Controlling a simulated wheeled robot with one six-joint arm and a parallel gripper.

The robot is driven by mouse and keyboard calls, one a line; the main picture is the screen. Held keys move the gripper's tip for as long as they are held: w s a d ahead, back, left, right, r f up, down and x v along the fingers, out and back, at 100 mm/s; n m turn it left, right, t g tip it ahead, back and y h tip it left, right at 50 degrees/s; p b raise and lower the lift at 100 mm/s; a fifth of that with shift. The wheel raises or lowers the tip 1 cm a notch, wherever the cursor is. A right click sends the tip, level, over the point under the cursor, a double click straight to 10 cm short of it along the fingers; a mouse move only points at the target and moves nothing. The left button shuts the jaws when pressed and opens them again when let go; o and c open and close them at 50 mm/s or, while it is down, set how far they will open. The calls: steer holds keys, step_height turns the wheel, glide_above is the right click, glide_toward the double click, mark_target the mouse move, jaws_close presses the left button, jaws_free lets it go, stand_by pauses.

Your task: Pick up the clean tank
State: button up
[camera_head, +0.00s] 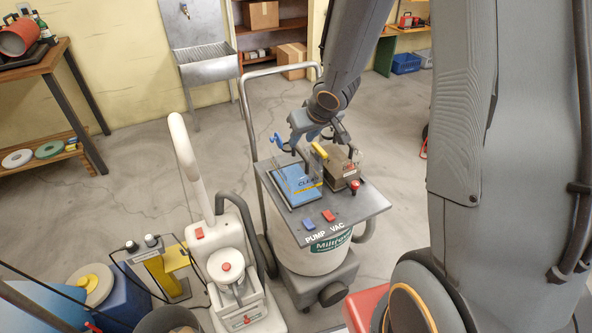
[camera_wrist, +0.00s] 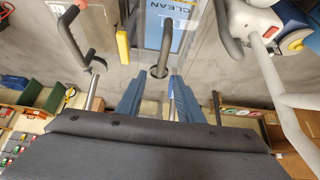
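The clean tank (camera_head: 296,187) is a clear-walled box with a blue face lettered "CLEAN", seated on the left of the grey cart top. It also shows in the wrist view (camera_wrist: 161,32) at the top centre. My gripper (camera_head: 303,147) is above its back part, pointing down. In the wrist view my two blue fingers (camera_wrist: 157,82) stand apart, with a dark upright bar (camera_wrist: 158,71) showing between their tips. I see no finger closed on it, and cannot tell how deep it lies between them.
A brown tank (camera_head: 344,169) with a yellow grip (camera_head: 320,151) stands close on the right, on the same cart top (camera_head: 352,203). A metal push handle (camera_head: 243,100) rises at the cart's left and back. A white upright machine (camera_head: 234,265) stands left. Open floor lies behind.

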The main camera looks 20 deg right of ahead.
mark_target(295, 166)
steer(key=b+x, duration=0.2)
steer(key=x, duration=0.5)
steer(key=shift+w+a, duration=0.15)
steer(key=shift+w, duration=0.1)
jaws_close()
stand_by(1.1)
